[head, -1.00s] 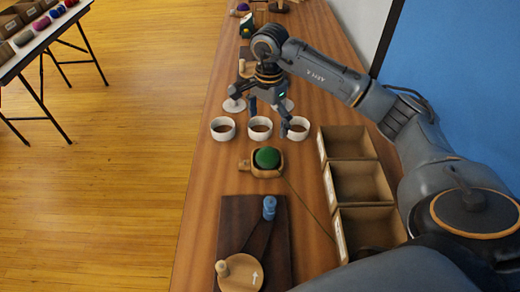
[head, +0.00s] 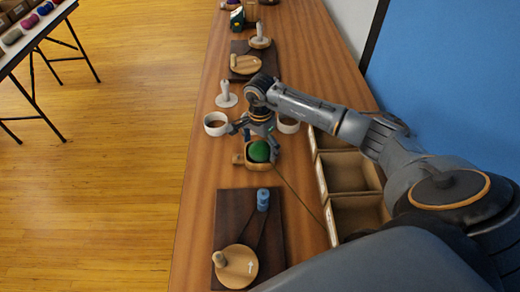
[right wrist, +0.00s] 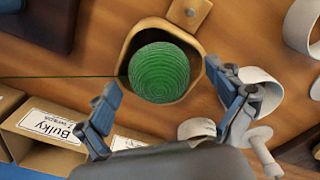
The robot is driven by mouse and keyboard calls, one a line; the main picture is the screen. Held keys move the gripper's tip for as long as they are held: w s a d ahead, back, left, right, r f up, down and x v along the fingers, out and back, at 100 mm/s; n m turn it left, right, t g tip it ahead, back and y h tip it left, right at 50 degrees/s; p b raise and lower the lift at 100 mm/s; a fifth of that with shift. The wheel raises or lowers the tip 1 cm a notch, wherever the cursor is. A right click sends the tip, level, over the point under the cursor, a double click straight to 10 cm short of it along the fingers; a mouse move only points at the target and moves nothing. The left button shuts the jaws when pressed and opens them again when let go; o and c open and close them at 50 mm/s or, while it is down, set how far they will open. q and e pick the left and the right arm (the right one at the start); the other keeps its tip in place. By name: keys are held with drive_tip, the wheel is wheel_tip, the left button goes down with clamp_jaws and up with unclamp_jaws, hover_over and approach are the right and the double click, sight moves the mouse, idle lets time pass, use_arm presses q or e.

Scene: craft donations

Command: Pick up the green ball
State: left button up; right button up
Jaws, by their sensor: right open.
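The green ball (head: 259,151) is a ball of wound yarn. It sits in a small wooden holder (head: 238,158) on the long table, with a green strand running off toward the boxes. In the right wrist view the ball (right wrist: 163,72) lies in the holder's square opening, just ahead of my fingers. My right gripper (right wrist: 168,100) is open, its two blue-grey fingers spread to either side of the ball's near edge and apart from it. In the head view the right gripper (head: 260,135) is just behind and above the ball. My left gripper is not in view.
Open cardboard boxes (head: 345,172) stand along the table's right side, beneath my right arm. A dark winder board (head: 228,205) with a blue post and wooden crank is in front; another (head: 246,64) stands behind.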

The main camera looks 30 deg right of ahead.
drive_tip(key=c, duration=1)
drive_tip(key=shift+c, duration=0.2)
drive_tip(key=shift+r, duration=0.15)
